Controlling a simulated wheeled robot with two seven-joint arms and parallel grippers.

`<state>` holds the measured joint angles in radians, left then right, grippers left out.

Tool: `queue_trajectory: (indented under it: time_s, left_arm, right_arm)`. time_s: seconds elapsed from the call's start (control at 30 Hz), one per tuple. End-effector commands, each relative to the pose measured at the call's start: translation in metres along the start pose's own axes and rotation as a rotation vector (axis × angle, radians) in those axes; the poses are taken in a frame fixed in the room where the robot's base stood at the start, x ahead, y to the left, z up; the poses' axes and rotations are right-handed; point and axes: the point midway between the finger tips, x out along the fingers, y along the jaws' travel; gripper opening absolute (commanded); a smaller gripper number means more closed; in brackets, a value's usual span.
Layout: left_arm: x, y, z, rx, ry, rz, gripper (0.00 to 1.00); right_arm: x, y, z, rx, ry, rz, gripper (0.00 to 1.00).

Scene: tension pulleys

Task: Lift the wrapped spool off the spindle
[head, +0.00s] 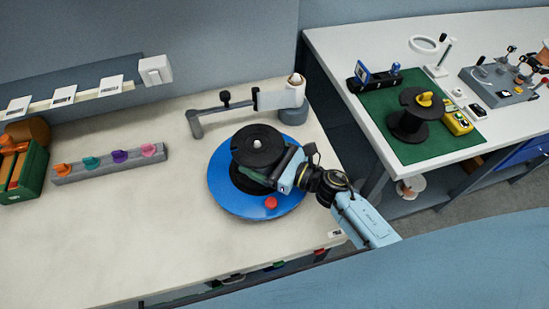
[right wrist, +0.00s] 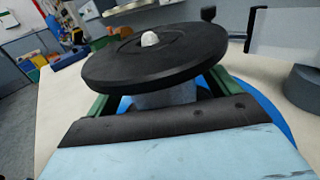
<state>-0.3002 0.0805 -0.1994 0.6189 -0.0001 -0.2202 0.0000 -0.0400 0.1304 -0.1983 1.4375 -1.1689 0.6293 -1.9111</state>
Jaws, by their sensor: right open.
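The black-flanged spool (head: 243,153) sits on the blue round base (head: 222,190) on the left bench. The pale spindle tip (head: 257,143) shows through the middle of its top flange. In the right wrist view the top flange (right wrist: 150,58) covers a grey wrapped hub (right wrist: 165,97). My right gripper (head: 267,173) is at the spool's right front side, below the top flange. Its green fingers stand open on either side of the hub. The flange hides much of the fingers, so contact with the hub cannot be told. My left gripper is not in view.
A grey arm with a white plate (head: 280,99) stands behind the base. A red knob (head: 271,203) sits on the base. A rack of coloured pegs (head: 110,162) lies left. Another black spool (head: 409,122) stands on a green mat (head: 425,155) on the right bench. The front-left bench is clear.

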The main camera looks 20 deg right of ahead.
Motion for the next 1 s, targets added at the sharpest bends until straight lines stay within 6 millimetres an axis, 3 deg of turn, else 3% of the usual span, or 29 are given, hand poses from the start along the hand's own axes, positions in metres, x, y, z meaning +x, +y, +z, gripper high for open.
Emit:
queue_trajectory:
  time_s: [0.2, 0.57, 1.0]
  left_arm:
    - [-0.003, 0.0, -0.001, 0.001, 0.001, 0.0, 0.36]
    - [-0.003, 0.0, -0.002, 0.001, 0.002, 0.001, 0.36]
    - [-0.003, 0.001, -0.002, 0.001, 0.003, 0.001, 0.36]
  right_arm:
    - [0.024, 0.0, 0.0, 0.0, -0.001, 0.0, 0.88]
    - [0.028, 0.0, 0.0, 0.0, 0.001, 0.0, 0.87]
    - [0.027, 0.0, 0.0, 0.0, 0.001, 0.0, 0.29]
